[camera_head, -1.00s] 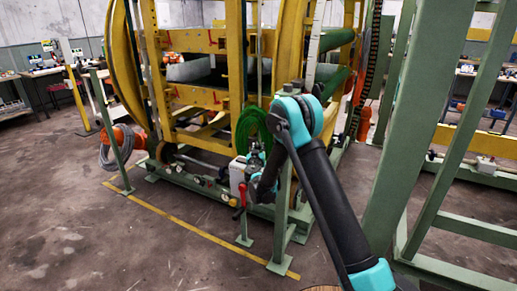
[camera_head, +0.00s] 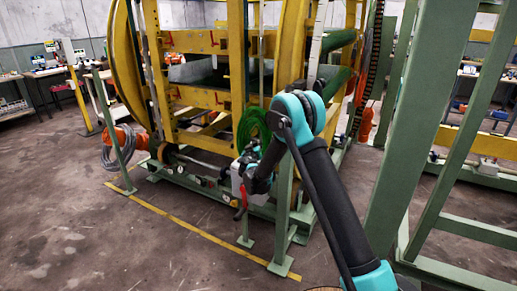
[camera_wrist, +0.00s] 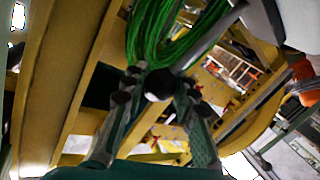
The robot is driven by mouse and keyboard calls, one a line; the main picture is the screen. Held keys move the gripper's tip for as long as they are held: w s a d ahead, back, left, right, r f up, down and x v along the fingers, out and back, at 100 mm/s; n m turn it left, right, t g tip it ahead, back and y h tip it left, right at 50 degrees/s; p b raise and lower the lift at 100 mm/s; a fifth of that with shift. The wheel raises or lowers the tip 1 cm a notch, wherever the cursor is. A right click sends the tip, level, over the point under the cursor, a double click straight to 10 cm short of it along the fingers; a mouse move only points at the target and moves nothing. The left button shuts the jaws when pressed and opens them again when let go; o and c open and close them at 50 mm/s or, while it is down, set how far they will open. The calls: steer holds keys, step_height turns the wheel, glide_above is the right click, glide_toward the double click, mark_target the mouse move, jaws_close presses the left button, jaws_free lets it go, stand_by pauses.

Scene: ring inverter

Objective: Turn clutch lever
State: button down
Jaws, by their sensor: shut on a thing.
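The clutch lever shows in the wrist view as a grey rod with a round black knob (camera_wrist: 160,85), slanting up to the right. My gripper (camera_wrist: 162,82) is shut on the knob, with one finger on each side of it. In the head view my gripper (camera_head: 247,162) is at the front of the yellow and green machine, beside a pale box on a green post. The fingers are small there, and the knob cannot be made out.
A red handle (camera_head: 240,205) hangs below the pale box. A coil of green cable (camera_head: 253,128) is just behind my gripper. The machine's yellow frame (camera_head: 237,70) rises behind. Green posts (camera_head: 284,205) stand close to my arm.

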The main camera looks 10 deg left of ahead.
steer(key=shift+w+a+f+n+g+h, duration=0.15)
steer(key=shift+w+a+n+g+h, duration=0.3)
steer(key=shift+a+n, duration=0.75)
steer(key=shift+w+a+f+n+g+h, duration=0.2)
steer(key=shift+w+a+n+g+h, duration=0.25)
steer(key=shift+a+n, duration=0.7)
steer(key=shift+w+a+f+n+g+h, duration=0.15)
steer(key=shift+w+a+n+g+h, duration=0.25)
steer(key=shift+a+n, duration=0.8)
steer(key=shift+a+m, duration=0.35)
steer(key=c, duration=1.2)
jaws_free()
steer(key=shift+o, duration=0.2)
steer(key=v, duration=1.2)
steer(key=shift+d, duration=0.15)
steer(key=shift+d, duration=0.1)
